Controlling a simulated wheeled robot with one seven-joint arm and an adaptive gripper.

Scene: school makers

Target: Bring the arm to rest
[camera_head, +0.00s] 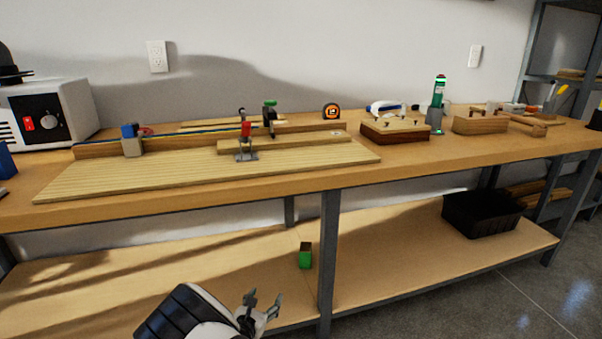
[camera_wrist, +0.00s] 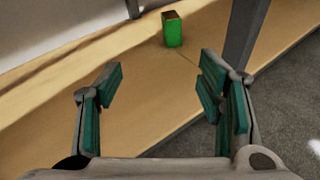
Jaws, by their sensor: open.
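My gripper (camera_head: 263,302) is low in the head view, in front of the lower shelf of the workbench. In the wrist view my gripper (camera_wrist: 160,92) has its two green-padded fingers wide apart, with nothing between them. A small green block with a brown top (camera_head: 305,256) stands upright on the lower shelf, beyond the fingers and apart from them. It also shows in the wrist view as the green block (camera_wrist: 173,32).
The workbench top (camera_head: 200,198) is above my gripper, holding a ribbed board, clamps and tools. A metal leg (camera_head: 328,262) stands just right of my gripper. A black crate (camera_head: 480,214) sits on the lower shelf (camera_head: 400,265) at right. The shelf around the block is clear.

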